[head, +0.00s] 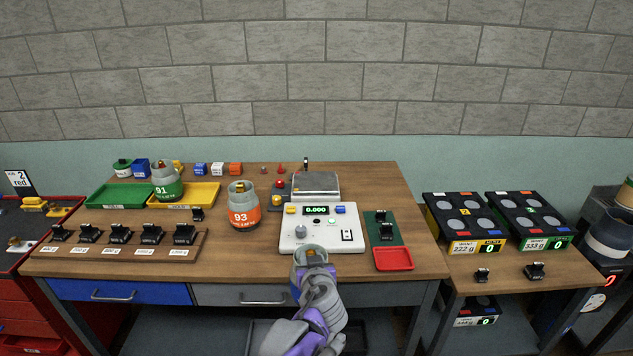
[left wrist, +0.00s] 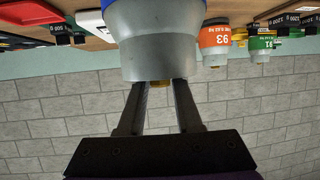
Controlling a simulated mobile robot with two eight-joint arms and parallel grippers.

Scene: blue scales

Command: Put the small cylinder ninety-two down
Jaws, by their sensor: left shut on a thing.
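A small grey cylinder with a blue band (left wrist: 152,52) fills the top of the left wrist view, which is upside down. Its number does not show. My left gripper (left wrist: 160,88) is shut on its top fitting. In the head view the cylinder (head: 299,262) is mostly hidden behind my left gripper (head: 314,264), at the front edge of the bench before the white scale. I cannot tell its height over the bench. My right gripper is not in view.
The white scale (head: 290,240) reads 0.000. The orange cylinder 93 (head: 243,217) stands left of it. The green cylinder 91 (head: 167,186) stands at the green and yellow trays. A weight rack (head: 193,250) lies front left; a red tray (head: 393,258) lies right.

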